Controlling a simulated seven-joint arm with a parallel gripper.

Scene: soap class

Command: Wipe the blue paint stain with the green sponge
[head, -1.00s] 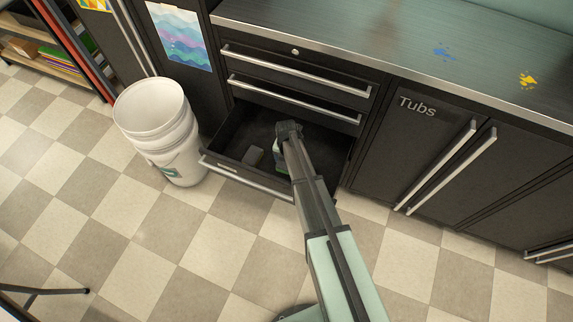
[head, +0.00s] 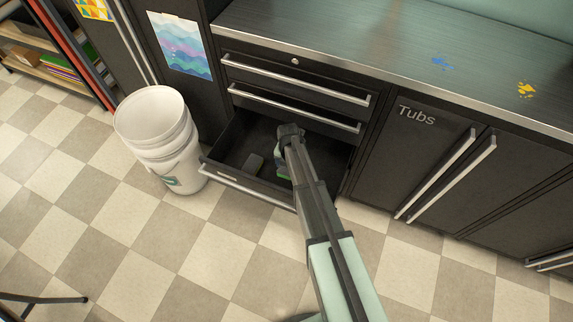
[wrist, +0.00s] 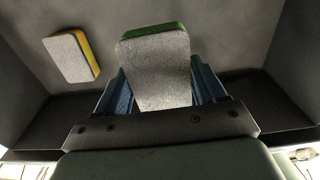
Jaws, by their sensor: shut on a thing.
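The green sponge (wrist: 155,62) has a grey face and a green edge. In the wrist view it sits between the two blue fingers of my gripper (wrist: 163,88), which is shut on it. In the head view my gripper reaches down into the open drawer, and part of the green sponge (head: 283,171) shows beside my arm, which hides the rest. The blue paint stain (head: 442,63) is on the dark countertop (head: 370,35), up and to the right of the drawer.
A second sponge (wrist: 72,56), grey with a yellow edge, lies in the open drawer (head: 247,187). A yellow stain (head: 526,90) is on the counter's right. A white bucket (head: 155,125) stands left of the drawer. Closed drawers (head: 297,80) are above it.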

